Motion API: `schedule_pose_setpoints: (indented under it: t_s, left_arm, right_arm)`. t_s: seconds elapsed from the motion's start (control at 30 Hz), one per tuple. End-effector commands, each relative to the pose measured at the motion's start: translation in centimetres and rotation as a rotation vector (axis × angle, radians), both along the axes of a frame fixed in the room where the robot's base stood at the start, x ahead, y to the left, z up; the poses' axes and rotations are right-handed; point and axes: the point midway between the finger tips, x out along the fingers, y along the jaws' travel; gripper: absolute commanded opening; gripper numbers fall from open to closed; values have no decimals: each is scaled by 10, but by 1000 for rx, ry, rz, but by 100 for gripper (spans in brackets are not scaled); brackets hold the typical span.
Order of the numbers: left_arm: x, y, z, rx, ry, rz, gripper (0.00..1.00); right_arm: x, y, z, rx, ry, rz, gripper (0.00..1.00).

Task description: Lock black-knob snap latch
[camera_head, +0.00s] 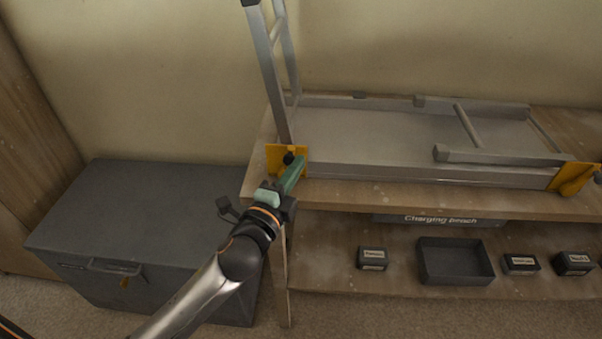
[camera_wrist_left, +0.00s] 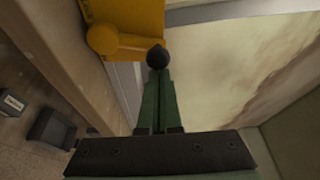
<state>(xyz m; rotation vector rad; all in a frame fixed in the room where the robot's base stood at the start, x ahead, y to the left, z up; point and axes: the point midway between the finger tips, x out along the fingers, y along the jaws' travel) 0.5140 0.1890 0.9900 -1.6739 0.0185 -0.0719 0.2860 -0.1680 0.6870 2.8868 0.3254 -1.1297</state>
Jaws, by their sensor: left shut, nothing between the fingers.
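A grey metal folding platform (camera_head: 370,135) lies on a wooden bench, its left leg frame (camera_head: 270,75) standing up. A yellow bracket (camera_head: 273,155) at that leg's foot carries the black knob (camera_head: 289,158). The yellow bracket (camera_wrist_left: 138,18) and black knob (camera_wrist_left: 157,56) also show in the left wrist view. My left gripper (camera_head: 297,163) has its green fingers together and empty, tips at the knob. In the left wrist view, the fingertips (camera_wrist_left: 159,72) partly overlap the knob; I cannot tell whether they touch it. My right gripper is out of view.
The right leg frame (camera_head: 500,157) lies folded beside another yellow bracket (camera_head: 572,178). A grey chest (camera_head: 150,215) stands left of the bench (camera_head: 350,190). The lower shelf holds an open dark tray (camera_head: 455,262) and several small labelled boxes (camera_head: 373,259). The wall is close behind.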

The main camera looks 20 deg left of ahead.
Motion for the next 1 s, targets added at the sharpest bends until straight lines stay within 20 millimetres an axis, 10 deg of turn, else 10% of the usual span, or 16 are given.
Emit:
schedule_pose_setpoints:
  t_s: [1.0]
  left_arm:
    - [-10, 36, 4, -509, -146, 0, 0]
  right_arm:
    - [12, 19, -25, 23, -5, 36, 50]
